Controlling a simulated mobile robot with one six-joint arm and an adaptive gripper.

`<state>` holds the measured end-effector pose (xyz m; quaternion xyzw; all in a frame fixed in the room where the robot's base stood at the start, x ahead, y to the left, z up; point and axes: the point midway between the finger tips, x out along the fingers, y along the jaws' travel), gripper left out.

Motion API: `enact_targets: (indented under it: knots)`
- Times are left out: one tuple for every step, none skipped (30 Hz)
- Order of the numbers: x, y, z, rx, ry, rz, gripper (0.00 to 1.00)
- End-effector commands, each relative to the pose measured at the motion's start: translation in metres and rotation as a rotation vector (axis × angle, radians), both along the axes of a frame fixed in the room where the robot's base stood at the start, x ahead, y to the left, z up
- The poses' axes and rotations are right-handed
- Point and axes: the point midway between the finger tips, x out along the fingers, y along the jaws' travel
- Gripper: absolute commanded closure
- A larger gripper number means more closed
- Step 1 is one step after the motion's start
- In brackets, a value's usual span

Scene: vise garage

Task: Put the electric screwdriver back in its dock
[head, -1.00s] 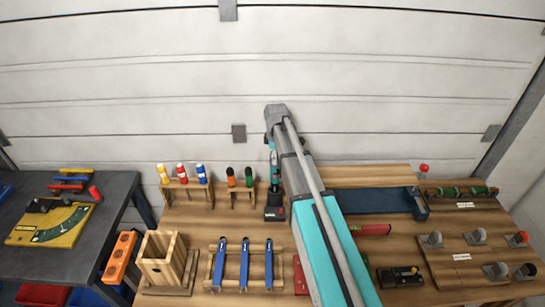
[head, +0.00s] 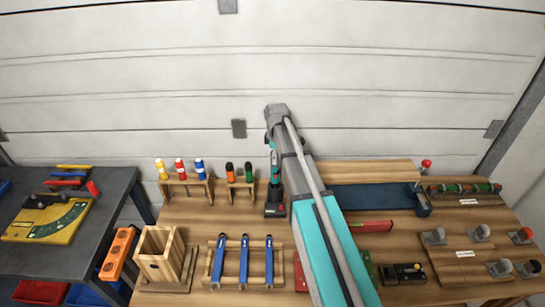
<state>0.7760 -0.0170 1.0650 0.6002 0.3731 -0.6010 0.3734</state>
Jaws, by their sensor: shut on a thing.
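My arm reaches up over the workbench, and its wrist hangs down at the back of the bench. My gripper (head: 274,178) is small and partly hidden beside the arm, with its fingers pointing down. It is shut on a dark upright tool, which looks like the electric screwdriver (head: 275,192). Whether the tool is seated or just above is also unclear.
Close on the left stands a small rack with orange and green handles (head: 240,183), then a rack with yellow, red and blue ones (head: 184,184). In front are a wooden box (head: 162,258) and a rack of blue tools (head: 244,262). A blue vise (head: 378,198) stands right.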

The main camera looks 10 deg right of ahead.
Motion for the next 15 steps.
enact_targets:
  knots:
    - [0.0, 0.0, 0.0, 0.0, 0.0, 0.0, 0.96]
    - [0.0, 0.0, 0.0, 0.0, 0.0, 0.0, 0.96]
    - [0.0, 0.0, 0.0, 0.0, 0.0, 0.0, 0.96]
    - [0.0, 0.0, 0.0, 0.0, 0.0, 0.0, 0.96]
    - [0.0, 0.0, -0.001, 0.0, 0.0, 0.0, 0.96]
    - [0.0, 0.0, -0.002, 0.0, 0.0, 0.0, 0.96]
    - [0.0, 0.0, -0.003, 0.0, 0.0, 0.0, 0.96]
    - [0.0, 0.0, -0.004, 0.0, 0.0, 0.0, 0.96]
    - [0.0, 0.0, -0.005, 0.0, 0.0, 0.0, 0.96]
    - [0.0, 0.0, -0.006, 0.0, 0.0, 0.0, 0.96]
    - [0.0, 0.0, -0.008, 0.0, 0.0, 0.0, 0.96]
    - [0.0, 0.0, -0.01, 0.0, 0.0, 0.0, 0.96]
    - [0.0, 0.0, -0.011, 0.0, 0.0, 0.0, 0.96]
    - [0.0, 0.0, -0.012, 0.0, 0.0, 0.0, 0.96]
    - [0.0, 0.0, -0.014, 0.0, 0.0, 0.0, 0.96]
